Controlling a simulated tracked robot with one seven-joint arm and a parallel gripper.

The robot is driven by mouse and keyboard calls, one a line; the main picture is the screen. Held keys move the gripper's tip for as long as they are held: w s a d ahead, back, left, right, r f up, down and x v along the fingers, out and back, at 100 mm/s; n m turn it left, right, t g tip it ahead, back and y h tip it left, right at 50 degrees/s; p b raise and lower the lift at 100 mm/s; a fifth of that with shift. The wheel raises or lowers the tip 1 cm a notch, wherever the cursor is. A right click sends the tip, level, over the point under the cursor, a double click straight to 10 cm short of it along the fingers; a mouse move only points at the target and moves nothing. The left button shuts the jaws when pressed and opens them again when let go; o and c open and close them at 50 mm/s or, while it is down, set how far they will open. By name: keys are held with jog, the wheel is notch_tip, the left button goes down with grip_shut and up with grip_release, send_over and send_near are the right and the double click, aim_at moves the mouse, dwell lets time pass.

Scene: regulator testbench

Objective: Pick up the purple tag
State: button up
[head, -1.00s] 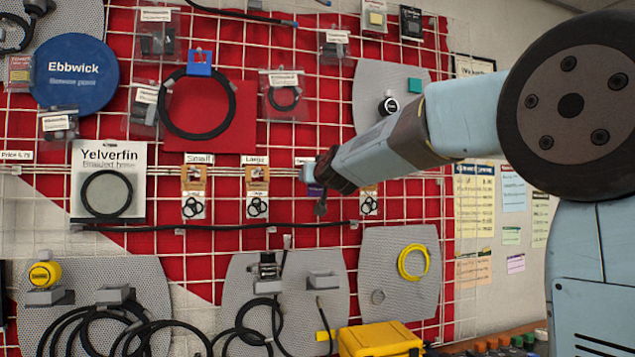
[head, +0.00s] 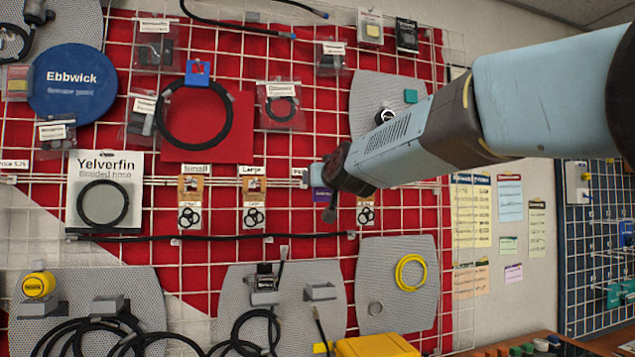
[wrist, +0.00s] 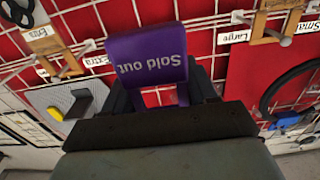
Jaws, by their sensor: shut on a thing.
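The purple tag (wrist: 148,62) reads "Sold out" and shows upside down in the wrist view. My gripper (wrist: 160,98) is shut on its lower part, and the lettered face stands clear beyond the jaws. In the head view my gripper (head: 328,184) is in front of the grid wall, right of the "Large" label. Only a small purple part of the tag (head: 319,194) shows there beside the jaws. I cannot tell in these views whether the tag still touches a hook.
The grid wall (head: 290,212) carries hooks, bagged rings and hoses close around my gripper. Ring packs hang under the "Large" label (head: 253,171). A yellow box (head: 375,346) stands below. A dark blue panel (head: 590,230) is at the right.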

jog(key=s+d, duration=0.2)
jog(key=s, duration=0.7)
jog(key=shift+s, duration=0.15)
